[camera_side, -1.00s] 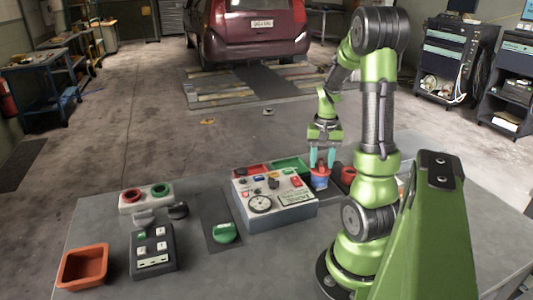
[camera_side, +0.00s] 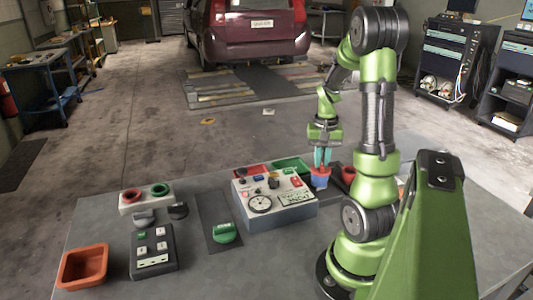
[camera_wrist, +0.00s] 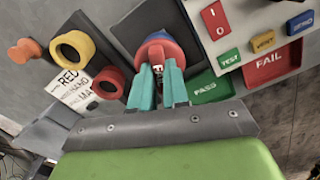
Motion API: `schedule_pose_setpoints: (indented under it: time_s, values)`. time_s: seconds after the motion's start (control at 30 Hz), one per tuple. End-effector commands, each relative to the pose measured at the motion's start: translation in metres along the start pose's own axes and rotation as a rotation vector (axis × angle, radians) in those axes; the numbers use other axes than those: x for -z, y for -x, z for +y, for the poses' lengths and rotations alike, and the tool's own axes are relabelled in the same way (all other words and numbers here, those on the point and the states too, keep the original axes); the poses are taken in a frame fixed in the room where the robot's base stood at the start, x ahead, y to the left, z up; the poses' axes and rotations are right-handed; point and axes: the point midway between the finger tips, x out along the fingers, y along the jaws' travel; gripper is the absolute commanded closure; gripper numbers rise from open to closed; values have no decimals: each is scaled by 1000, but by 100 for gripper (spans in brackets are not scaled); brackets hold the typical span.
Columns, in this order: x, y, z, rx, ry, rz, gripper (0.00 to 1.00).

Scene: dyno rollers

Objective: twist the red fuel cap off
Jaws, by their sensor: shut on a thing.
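The red fuel cap (camera_wrist: 161,50) sits on a small blue-sided body beside the control box, and it also shows in the side view (camera_side: 319,173). My gripper (camera_side: 321,165) points straight down over it with teal fingers shut on the cap. In the wrist view the fingertips (camera_wrist: 158,72) reach the near part of the cap and hide some of it. I cannot tell from here whether the cap has lifted off its seat.
The control box (camera_side: 272,206) stands close left of the cap, with a green PASS tray (camera_wrist: 207,88) and a red FAIL tray (camera_wrist: 272,66). A red ring (camera_wrist: 109,83) and a yellow ring (camera_wrist: 73,48) stand on the cap's other side. An orange bin (camera_side: 83,267) is far left.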

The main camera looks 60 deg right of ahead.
Motion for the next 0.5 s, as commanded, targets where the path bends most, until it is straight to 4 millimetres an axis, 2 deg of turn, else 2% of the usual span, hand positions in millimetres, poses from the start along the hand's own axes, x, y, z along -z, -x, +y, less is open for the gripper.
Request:
schedule_pose_setpoints:
  time_s: [0.5]
  values:
    - [0,-1,0,-1,768,0,100]
